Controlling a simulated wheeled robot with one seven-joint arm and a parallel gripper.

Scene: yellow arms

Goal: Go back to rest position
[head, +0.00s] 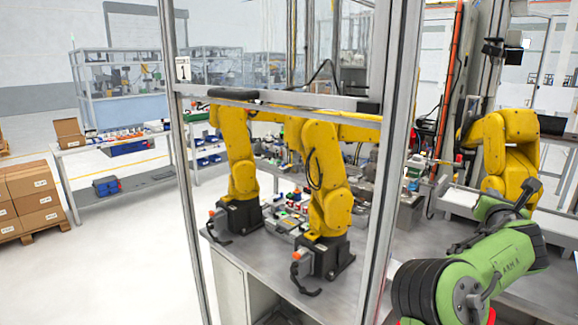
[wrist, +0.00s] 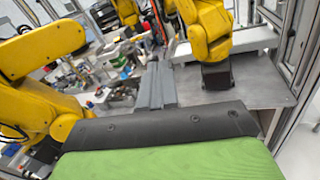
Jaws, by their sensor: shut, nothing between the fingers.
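My green arm (head: 490,268) reaches in from the lower right of the head view. My gripper (head: 458,247) is small and dark there, over the grey bench top at the front right. In the wrist view the green wrist cover with a dark edge fills the bottom. My grey gripper fingers (wrist: 156,68) extend beyond it, close together and shut, with nothing held. The gripper appears clear of the yellow robot arms. Its height above the bench is hard to tell.
Yellow robot arms (head: 325,175) stand on the bench (head: 350,285) behind a metal frame post (head: 393,150). Another yellow arm (head: 505,150) stands at the right. It also shows in the wrist view (wrist: 208,35). Cardboard boxes (head: 28,190) stand at the left; the floor between is open.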

